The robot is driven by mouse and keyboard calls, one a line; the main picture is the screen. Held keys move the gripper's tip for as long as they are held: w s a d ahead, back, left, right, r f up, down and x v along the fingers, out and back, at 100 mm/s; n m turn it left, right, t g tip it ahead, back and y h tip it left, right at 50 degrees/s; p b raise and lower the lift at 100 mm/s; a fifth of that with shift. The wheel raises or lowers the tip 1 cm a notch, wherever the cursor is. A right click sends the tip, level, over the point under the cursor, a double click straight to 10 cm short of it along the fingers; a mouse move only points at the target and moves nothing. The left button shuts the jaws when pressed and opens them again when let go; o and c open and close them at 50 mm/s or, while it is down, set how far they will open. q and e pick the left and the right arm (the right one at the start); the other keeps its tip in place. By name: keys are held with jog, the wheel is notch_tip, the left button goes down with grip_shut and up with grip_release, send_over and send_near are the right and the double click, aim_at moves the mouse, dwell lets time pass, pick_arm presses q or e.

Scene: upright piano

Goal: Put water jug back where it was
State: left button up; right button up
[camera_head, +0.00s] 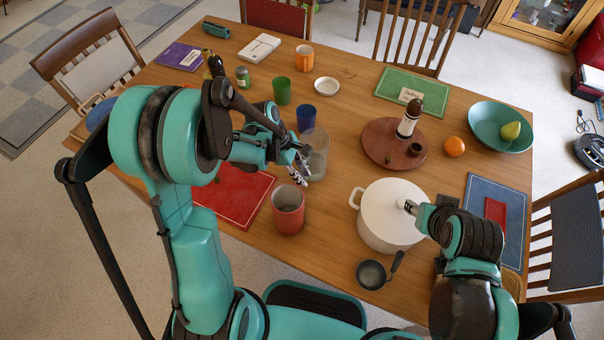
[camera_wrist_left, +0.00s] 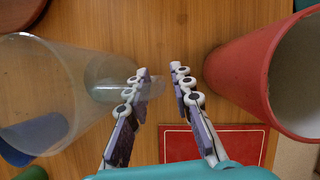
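The clear see-through water jug (camera_head: 316,158) stands upright on the table, near the middle in the head view. In the left wrist view the jug (camera_wrist_left: 45,85) is on the left, and a clear part that looks like its handle (camera_wrist_left: 112,85) reaches toward the fingers. My left gripper (camera_head: 300,170) is beside the jug. In the left wrist view its two fingers (camera_wrist_left: 160,85) are apart, with the end of the clear part near or between them. My right gripper (camera_head: 408,206) is at the white pot's lid; its fingers are too small to read.
A red cup (camera_head: 288,213) stands close to my left gripper, and a blue cup (camera_head: 306,118) is behind the jug. The white pot (camera_head: 382,215), a small pan (camera_head: 371,274) and a round wooden tray (camera_head: 380,138) are to the right. Bare table lies between jug and tray.

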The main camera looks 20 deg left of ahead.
pick_arm(q)
jog(key=shift+r, duration=0.1)
jog(key=shift+r+p, duration=0.3)
jog(key=p+v, duration=0.4)
jog(key=v, duration=0.7)
jog(key=s+r+m+t+y, duration=0.4)
jog(key=s+r+m+t, duration=0.3)
jog(key=m, duration=1)
jog(key=s+r, duration=0.2)
jog(key=s, duration=0.2)
jog(key=shift+a+m+y, duration=0.3)
jog(key=shift+m, duration=0.1)
